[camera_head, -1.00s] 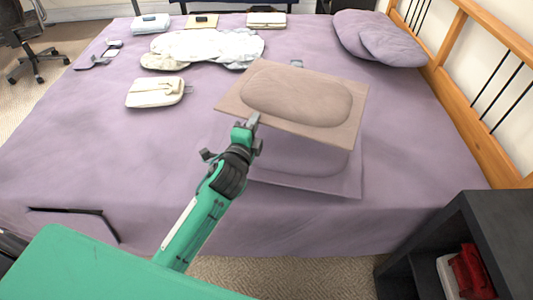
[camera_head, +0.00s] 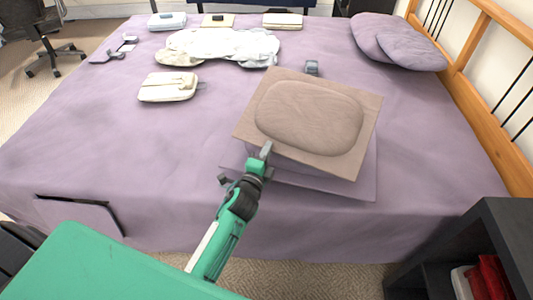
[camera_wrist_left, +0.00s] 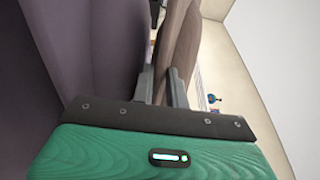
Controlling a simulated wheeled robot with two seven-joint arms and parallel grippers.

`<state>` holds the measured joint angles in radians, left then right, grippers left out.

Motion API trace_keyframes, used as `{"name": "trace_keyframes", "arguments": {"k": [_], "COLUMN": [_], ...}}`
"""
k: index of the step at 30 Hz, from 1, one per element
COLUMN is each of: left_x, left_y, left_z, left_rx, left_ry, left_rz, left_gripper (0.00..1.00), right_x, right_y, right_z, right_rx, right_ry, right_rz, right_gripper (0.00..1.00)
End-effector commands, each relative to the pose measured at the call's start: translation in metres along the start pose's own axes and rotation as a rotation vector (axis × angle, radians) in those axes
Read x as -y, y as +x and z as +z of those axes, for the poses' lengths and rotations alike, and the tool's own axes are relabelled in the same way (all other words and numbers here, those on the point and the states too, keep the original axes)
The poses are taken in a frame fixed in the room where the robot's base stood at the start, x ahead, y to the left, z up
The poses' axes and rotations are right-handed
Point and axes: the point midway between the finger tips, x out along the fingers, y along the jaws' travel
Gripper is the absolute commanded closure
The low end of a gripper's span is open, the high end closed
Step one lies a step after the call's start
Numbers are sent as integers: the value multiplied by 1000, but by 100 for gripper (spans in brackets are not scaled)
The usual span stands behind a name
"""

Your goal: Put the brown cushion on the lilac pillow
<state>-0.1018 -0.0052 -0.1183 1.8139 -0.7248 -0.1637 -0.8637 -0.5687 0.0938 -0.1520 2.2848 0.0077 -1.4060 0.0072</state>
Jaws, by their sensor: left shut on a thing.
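The brown cushion (camera_head: 310,117), flat with a raised rounded middle, is over the lilac pillow (camera_head: 362,187) near the front of the bed. Its front edge tilts slightly in the picture, and it hides most of the pillow. I cannot tell whether the two touch. My left gripper (camera_head: 266,151) is shut on the cushion's front left edge. In the left wrist view, the fingers (camera_wrist_left: 161,86) pinch the brown cushion (camera_wrist_left: 178,40), with a lilac surface close on the left. My right gripper is not in view.
The lilac bed (camera_head: 90,135) holds a cream pouch (camera_head: 168,87), a crumpled white cloth (camera_head: 220,46) and two purple pillows (camera_head: 395,40) at the back right. A small dark item (camera_head: 312,67) lies behind the cushion. A dark shelf (camera_head: 480,240) stands at the front right.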

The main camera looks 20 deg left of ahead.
Motion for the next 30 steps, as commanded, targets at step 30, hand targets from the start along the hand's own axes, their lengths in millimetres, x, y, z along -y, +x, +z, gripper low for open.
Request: {"name": "trace_keyframes", "arguments": {"k": [30], "left_x": [-6], "left_y": [-67], "left_z": [1], "left_rx": [3], "left_ry": [1], "left_rz": [14], "left_gripper": [69], "right_x": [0], "right_y": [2], "right_z": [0], "right_rx": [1], "right_ry": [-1], "right_rz": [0], "right_gripper": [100]}}
